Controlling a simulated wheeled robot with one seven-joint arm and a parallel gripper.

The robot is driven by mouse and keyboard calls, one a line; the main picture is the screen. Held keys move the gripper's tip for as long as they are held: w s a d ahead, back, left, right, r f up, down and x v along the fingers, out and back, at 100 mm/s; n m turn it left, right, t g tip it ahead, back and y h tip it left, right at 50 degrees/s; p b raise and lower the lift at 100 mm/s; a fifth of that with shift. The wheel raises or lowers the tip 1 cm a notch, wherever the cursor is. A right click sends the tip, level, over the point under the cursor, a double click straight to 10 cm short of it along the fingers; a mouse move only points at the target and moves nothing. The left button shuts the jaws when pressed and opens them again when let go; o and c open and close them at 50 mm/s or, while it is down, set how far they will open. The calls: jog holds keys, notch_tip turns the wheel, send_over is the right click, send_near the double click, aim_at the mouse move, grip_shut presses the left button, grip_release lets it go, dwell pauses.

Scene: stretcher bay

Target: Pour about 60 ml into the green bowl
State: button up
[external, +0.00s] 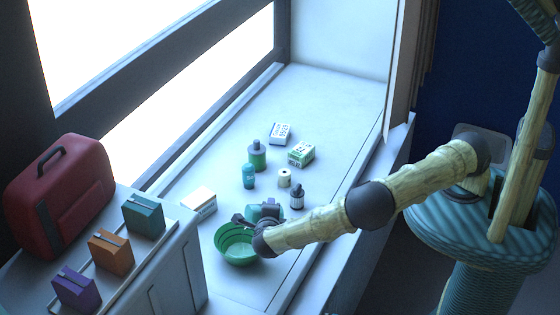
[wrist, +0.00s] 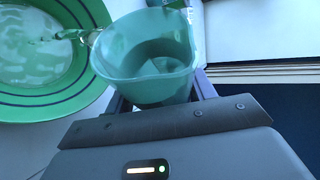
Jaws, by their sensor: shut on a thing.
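The green bowl (external: 239,258) stands on the white counter, and its inside fills the upper left of the wrist view (wrist: 30,112). A pale, shiny pool of liquid lies in it. My gripper (external: 254,221) is shut on a teal jug (external: 266,208), beside and over the bowl's right rim. In the wrist view the jug (wrist: 145,88) sits between my fingers, its lip toward the bowl. A thin clear streak (wrist: 78,35) runs from the jug's left edge into the bowl and looks like pouring liquid. The level in the jug is hard to tell.
A red case (external: 62,195) and pouches occupy the left cabinet.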

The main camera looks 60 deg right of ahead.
jog(key=shift+s+d+f+b, duration=0.2)
jog(key=shift+s+f+b, duration=0.1)
jog(key=shift+f, duration=0.05)
jog(key=shift+s+d+m+t+y, duration=0.2)
jog(key=shift+m+t+y, duration=0.1)
jog(key=shift+m, duration=0.1)
jog(key=shift+r+p, duration=0.45)
jog(key=shift+p, duration=0.25)
jog(key=shift+w+m+t+y+p, duration=0.1)
jog(key=shift+m+t+y+p, duration=0.25)
jog(key=shift+m+y, duration=0.2)
jog(key=shift+f, duration=0.1)
jog(key=shift+m, duration=0.25)
jog(key=shift+a+r+m+t+y+p, duration=0.1)
jog(key=shift+r+m+t+y+p, duration=0.35)
jog(key=shift+m+t+y, duration=0.15)
jog(key=shift+w+f+m+y, duration=0.1)
jog(key=shift+f+m+y, duration=0.15)
jog(key=shift+f+m, duration=0.1)
